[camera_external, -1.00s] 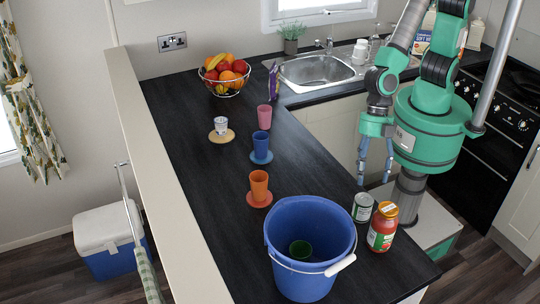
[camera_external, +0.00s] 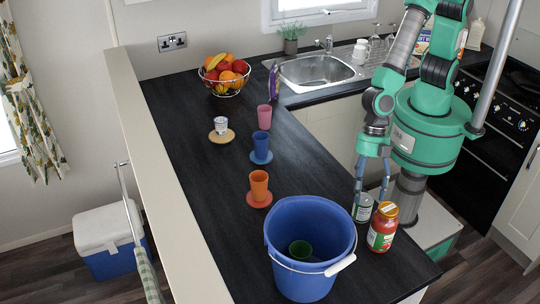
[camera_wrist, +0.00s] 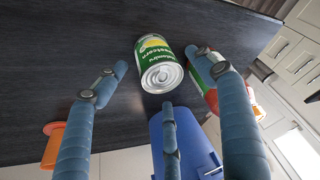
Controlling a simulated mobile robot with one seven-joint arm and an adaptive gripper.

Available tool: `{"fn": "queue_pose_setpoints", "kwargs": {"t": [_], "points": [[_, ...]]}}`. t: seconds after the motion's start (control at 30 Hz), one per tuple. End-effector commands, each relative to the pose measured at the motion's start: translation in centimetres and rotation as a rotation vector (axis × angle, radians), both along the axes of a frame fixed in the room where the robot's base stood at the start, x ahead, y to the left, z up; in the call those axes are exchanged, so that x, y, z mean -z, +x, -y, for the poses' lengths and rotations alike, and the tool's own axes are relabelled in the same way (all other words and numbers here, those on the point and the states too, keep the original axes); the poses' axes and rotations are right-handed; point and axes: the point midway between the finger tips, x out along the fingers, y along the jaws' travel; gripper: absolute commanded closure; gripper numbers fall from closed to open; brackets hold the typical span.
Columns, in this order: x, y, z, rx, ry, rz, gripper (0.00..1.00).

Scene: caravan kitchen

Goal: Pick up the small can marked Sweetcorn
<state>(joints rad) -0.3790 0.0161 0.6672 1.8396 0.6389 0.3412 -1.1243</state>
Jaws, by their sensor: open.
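In the wrist view the blue fingers of my gripper (camera_wrist: 167,78) are spread about the can, without clear contact. One finger partly hides the can in the outside view.
The red jar (camera_external: 382,230) stands close at the can's right; a finger overlaps the jar (camera_wrist: 209,79) in the wrist view. An orange cup (camera_external: 259,185) is farther off. Free worktop lies beyond the bucket.

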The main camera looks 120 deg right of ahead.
Motion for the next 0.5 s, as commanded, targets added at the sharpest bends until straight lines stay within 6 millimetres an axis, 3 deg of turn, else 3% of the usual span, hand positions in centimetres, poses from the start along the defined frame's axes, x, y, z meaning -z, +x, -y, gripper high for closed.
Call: {"fn": "queue_pose_setpoints", "kwargs": {"t": [0.3, 0.5], "points": [[3.4, 0.8, -1.0, -0.001, -0.001, -0.003, 0.30], [4.1, 1.0, -1.2, -0.001, 0.000, -0.001, 0.30]]}}
